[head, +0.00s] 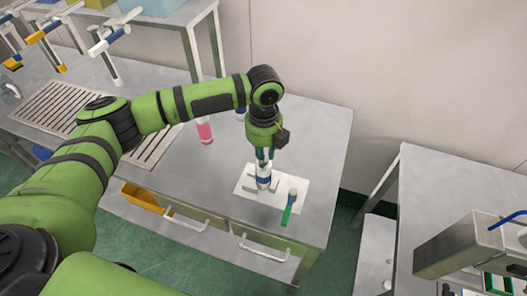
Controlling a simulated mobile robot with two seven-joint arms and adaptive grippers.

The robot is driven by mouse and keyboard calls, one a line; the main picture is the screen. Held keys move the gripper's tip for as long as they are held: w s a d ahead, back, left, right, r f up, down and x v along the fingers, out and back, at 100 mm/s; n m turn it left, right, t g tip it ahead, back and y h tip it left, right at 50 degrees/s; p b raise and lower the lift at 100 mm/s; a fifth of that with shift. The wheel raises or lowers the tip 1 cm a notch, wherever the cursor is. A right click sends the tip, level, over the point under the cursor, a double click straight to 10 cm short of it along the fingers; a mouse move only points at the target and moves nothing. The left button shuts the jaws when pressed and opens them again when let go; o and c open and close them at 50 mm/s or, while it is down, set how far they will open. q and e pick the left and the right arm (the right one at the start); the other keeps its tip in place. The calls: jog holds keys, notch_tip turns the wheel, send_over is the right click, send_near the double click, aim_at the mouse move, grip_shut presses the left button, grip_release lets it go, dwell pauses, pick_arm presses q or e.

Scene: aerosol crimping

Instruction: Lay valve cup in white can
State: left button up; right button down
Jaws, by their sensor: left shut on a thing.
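A white can (264,172) with a blue band stands upright on a white mat on the steel bench. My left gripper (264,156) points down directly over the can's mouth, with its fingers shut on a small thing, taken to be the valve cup. The cup is too small and too covered by the fingers to make out. I cannot tell whether it touches the can's rim. My right gripper is out of view.
A pink bottle (204,131) stands farther back, with a blue-topped item (240,114) partly behind my arm. The bench (318,135) is clear at right. A grey machine (460,245) stands at far right.

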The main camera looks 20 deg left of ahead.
pick_arm(q)
jog(key=o, duration=1.3)
jog(key=shift+o, duration=0.2)
jog(key=shift+r, duration=0.1)
jog(key=shift+r+p, duration=1.3)
jog(key=shift+p, duration=0.2)
jog(key=shift+r+p, duration=0.45)
jog(key=shift+r, duration=1.65)
